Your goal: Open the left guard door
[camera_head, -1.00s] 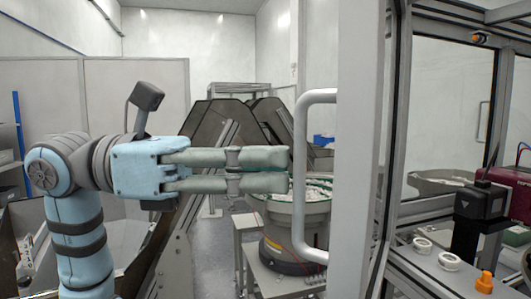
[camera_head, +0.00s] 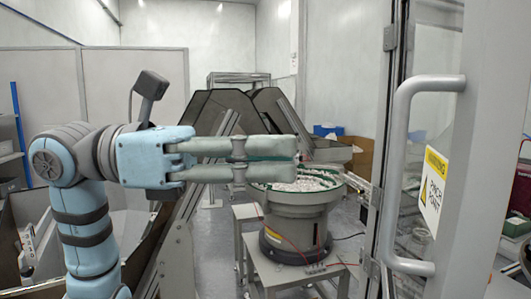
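The guard door's grey bar handle (camera_head: 401,165) stands upright at the right, on a pale frame (camera_head: 493,150). Clear glass (camera_head: 425,40) and a yellow and white pinch-point warning label (camera_head: 434,187) show beside it. My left gripper (camera_head: 297,160) reaches in from the left, its grey-green fingers pointing right. It is apart from the handle, with a clear space in the picture between the tips and the bar. Its fingers lie close, one above the other. From this side I cannot tell whether they meet. Nothing is seen held. My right gripper is not in view.
A feeder bowl (camera_head: 302,205) full of small white parts stands on a low table (camera_head: 290,270) behind my gripper. Dark hoppers (camera_head: 215,112) stand further back. A cardboard box (camera_head: 357,154) is behind the bowl. Floor shows between them.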

